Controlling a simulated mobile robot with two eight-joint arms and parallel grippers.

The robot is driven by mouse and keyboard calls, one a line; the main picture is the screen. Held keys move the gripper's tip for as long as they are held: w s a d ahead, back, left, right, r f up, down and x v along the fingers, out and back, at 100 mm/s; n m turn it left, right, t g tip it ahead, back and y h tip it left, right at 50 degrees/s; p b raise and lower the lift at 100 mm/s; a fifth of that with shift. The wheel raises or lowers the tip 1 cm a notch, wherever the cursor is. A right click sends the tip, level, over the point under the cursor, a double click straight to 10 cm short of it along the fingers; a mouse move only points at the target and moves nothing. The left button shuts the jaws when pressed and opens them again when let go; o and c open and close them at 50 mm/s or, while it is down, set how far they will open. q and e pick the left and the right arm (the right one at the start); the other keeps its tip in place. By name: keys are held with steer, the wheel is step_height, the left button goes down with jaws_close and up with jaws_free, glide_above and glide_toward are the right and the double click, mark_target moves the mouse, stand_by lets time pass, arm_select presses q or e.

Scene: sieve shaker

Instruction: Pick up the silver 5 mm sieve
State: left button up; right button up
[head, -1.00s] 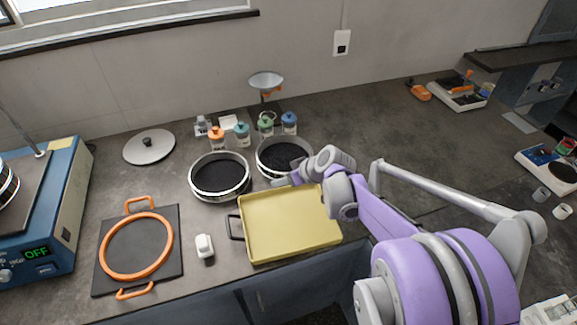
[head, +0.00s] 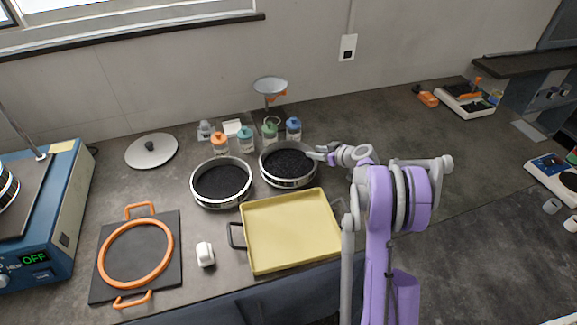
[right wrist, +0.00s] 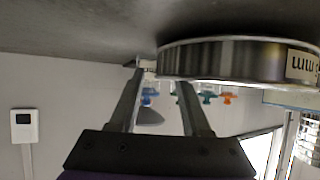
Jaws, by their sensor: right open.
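Two silver-rimmed sieves with dark insides stand on the counter in the head view: a left one (head: 221,199) and a right one (head: 288,181). Which is 5 mm cannot be read there. My right gripper (head: 318,154) is open at the right rim of the right sieve. In the right wrist view, which is upside down, a silver sieve wall (right wrist: 225,60) lies close by the open fingers (right wrist: 160,75). Its white label (right wrist: 303,65) shows "mm", with the number unclear. I cannot tell whether the fingers touch the rim. My left gripper is not in view.
A yellow tray (head: 290,232) lies in front of the sieves. Small bottles (head: 245,139) and a funnel stand (head: 270,87) are behind them. A grey lid (head: 151,150), an orange-ringed black plate (head: 137,255) and a blue machine (head: 55,210) are left.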

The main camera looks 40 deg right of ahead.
mark_target(308, 149)
steer(key=x, duration=0.5)
steer(key=shift+w+r+p, duration=0.15)
steer(key=shift+r+p, duration=0.05)
steer(key=shift+p, duration=0.1)
jaws_close()
stand_by(1.0)
